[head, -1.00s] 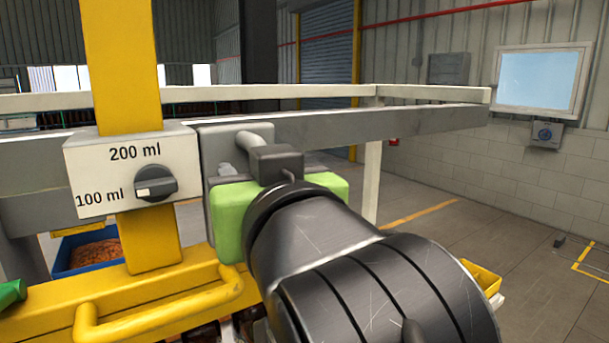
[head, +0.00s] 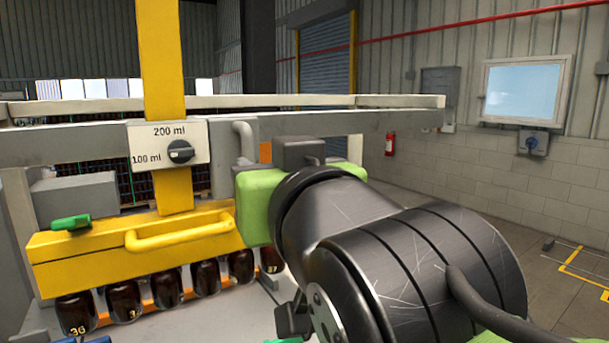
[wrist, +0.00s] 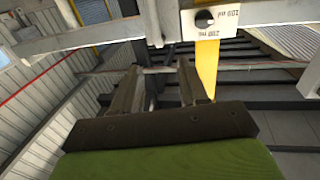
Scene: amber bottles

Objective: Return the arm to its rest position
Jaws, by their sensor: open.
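My black arm (head: 345,220) is bent across the middle and right of the head view, with a green part at its far end in front of the machine. My gripper (wrist: 158,78) shows in the wrist view as two grey fingers standing apart with nothing between them. It is open and empty. In the head view its fingers are hidden behind the arm.
A dial box (head: 168,145) marked 200 ml and 100 ml sits on a yellow post (head: 160,60). Below is a yellow bar with a handle (head: 180,232) above several amber bottles (head: 160,290). A grey rail (head: 400,120) runs behind the arm. Open floor (head: 560,210) lies right.

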